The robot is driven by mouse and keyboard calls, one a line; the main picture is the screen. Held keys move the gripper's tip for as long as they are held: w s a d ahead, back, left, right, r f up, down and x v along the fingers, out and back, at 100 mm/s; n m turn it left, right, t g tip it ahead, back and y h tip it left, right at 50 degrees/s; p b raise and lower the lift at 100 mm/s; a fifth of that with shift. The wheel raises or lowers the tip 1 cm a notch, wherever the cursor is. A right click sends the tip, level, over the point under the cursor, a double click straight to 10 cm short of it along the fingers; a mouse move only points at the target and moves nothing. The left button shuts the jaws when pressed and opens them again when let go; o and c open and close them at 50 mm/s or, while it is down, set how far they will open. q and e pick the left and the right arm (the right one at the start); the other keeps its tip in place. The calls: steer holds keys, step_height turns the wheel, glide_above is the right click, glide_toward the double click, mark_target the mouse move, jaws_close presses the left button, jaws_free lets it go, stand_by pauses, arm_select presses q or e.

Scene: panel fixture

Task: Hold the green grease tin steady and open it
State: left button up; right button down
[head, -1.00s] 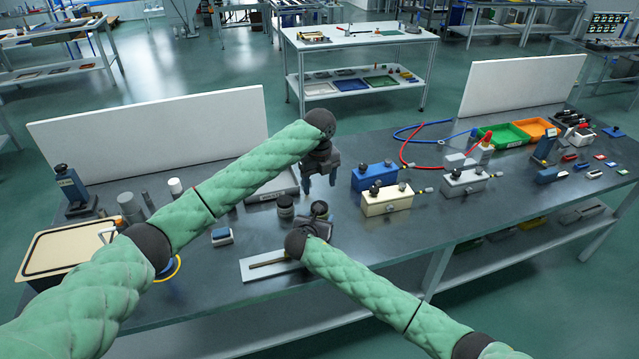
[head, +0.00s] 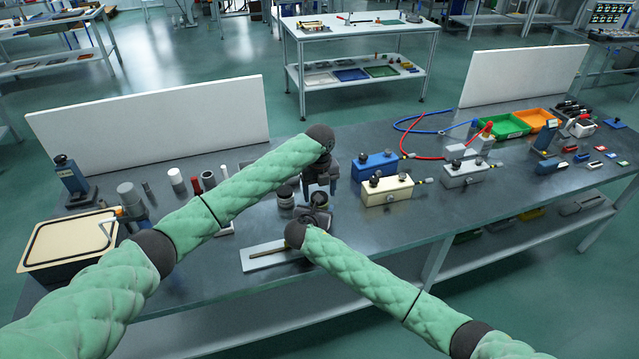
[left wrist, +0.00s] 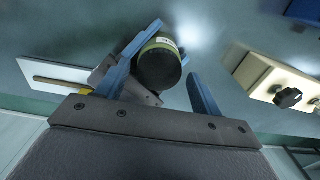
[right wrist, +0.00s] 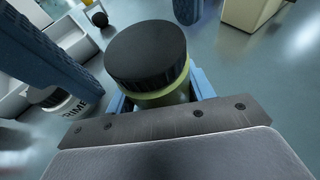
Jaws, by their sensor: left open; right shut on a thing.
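The green grease tin (right wrist: 160,62) has a dark ribbed lid above a green body and stands upright in the right wrist view. My right gripper (right wrist: 160,100) is shut on its body, below the lid. In the head view the tin (head: 319,199) is partly hidden by my grippers. My left gripper (head: 320,190) is open above it, pointing down. In the left wrist view the tin's lid (left wrist: 159,69) lies between the open blue fingers (left wrist: 165,75), nearer the left finger. I cannot tell whether that finger touches it.
A second dark-lidded tin (head: 285,195), lettered "PRIME" (right wrist: 62,101), stands close by on the left. A pale plate with a brown rod (head: 262,256) lies in front. A cream box (head: 388,191) and a blue box (head: 376,165) stand to the right.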

arm_select(q)
steer(key=shift+f, duration=0.25)
steer(key=shift+c, duration=0.5)
